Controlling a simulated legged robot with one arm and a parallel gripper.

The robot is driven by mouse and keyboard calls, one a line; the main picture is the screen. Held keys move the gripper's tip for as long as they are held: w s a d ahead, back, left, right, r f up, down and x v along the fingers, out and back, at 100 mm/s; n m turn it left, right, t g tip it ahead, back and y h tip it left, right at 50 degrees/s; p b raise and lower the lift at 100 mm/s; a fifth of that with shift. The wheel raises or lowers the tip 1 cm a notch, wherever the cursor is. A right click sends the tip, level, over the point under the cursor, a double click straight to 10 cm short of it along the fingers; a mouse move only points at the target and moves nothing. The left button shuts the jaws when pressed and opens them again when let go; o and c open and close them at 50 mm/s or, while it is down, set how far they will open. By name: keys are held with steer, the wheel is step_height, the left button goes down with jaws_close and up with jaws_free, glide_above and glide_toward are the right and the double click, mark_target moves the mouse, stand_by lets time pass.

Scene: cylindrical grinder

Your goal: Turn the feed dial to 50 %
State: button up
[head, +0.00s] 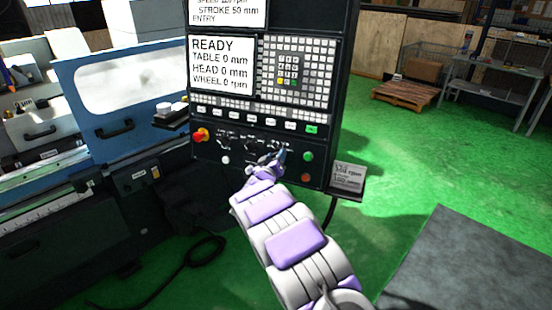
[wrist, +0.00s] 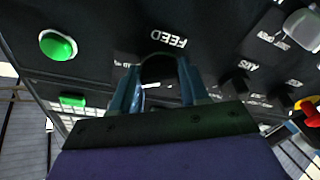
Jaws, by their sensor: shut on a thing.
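The feed dial (wrist: 158,69) is a dark round knob on the black control panel, below the upside-down label FEED in the wrist view. My gripper (wrist: 158,88) has its two blue fingers on either side of the dial and is shut on it. The fingers and gripper body cover part of the dial and its scale, so I cannot read its setting. In the head view my gripper (head: 280,155) is at the lower part of the control panel (head: 215,175), and the dial is hidden behind it.
A green button (wrist: 58,45) is near the dial, also in the head view (head: 308,156). A red emergency stop (head: 201,135) is at the panel's left. An AXIS knob (wrist: 235,82) sits beside the dial. The screen (head: 222,66) reads READY. A small shelf (head: 348,178) juts out at right.

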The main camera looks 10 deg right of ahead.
steer(key=shift+f+n+p, duration=0.1)
steer(key=shift+n+p, duration=0.2)
steer(key=shift+p, duration=0.5)
steer(key=shift+s+n+g+y+p, duration=0.1)
steer(key=shift+n+g+y+p, duration=0.3)
steer(key=shift+n+p, duration=2.65)
steer(key=shift+n+g+y+p, duration=0.4)
steer(key=shift+n+p, duration=1.8)
steer(key=shift+p, duration=1.6)
steer(key=shift+s+n+g+y+p, duration=0.1)
steer(key=shift+n+g+y+p, duration=0.3)
steer(key=shift+n+p, duration=2.65)
steer(key=shift+d+m+p, duration=0.1)
steer(key=shift+m+p, duration=0.2)
steer(key=shift+p, duration=0.2)
